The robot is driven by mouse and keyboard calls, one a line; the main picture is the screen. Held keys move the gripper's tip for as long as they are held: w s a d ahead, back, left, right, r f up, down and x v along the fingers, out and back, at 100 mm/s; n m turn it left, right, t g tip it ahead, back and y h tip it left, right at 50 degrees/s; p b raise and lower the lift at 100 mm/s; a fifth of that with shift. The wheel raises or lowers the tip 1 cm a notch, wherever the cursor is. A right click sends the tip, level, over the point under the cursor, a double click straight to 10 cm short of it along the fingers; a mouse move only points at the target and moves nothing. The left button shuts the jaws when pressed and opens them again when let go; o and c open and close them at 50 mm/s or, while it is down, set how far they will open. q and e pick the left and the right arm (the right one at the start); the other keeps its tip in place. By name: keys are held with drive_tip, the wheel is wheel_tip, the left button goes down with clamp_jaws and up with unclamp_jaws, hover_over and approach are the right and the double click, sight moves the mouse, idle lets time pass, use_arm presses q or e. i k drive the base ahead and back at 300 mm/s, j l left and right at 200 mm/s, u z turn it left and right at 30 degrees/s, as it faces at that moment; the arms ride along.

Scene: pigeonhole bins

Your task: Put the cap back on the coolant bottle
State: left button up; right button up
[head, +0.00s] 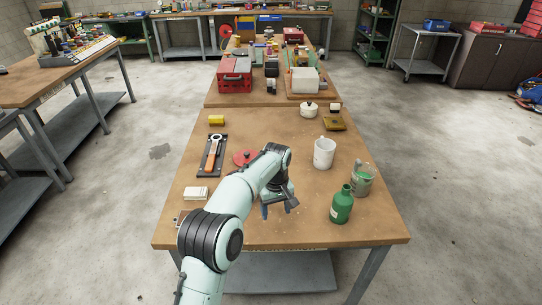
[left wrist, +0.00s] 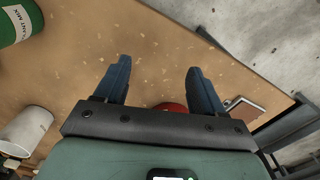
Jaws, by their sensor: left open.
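The green coolant bottle (head: 342,206) stands upright near the front right of the table, and its narrow neck shows no distinct cap. Part of it, with a white label, shows at the upper left of the left wrist view (left wrist: 14,24). My left gripper (head: 279,207) is open and points down over the table, left of the bottle and apart from it. Bare table shows between its fingers in the left wrist view. I cannot pick out the cap for certain; a red round thing (left wrist: 170,107) is mostly hidden behind my gripper's palm. My right gripper is not in view.
A white mug (head: 324,152) and a clear jar with green contents (head: 362,178) stand behind the bottle. A red disc (head: 245,158), an orange-handled wrench (head: 211,152) on a dark tray and a white box (head: 195,193) lie to the left. The front middle is clear.

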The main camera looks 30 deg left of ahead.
sight(343, 202)
drive_tip(key=i+j, duration=0.95)
drive_tip(key=i, duration=0.1)
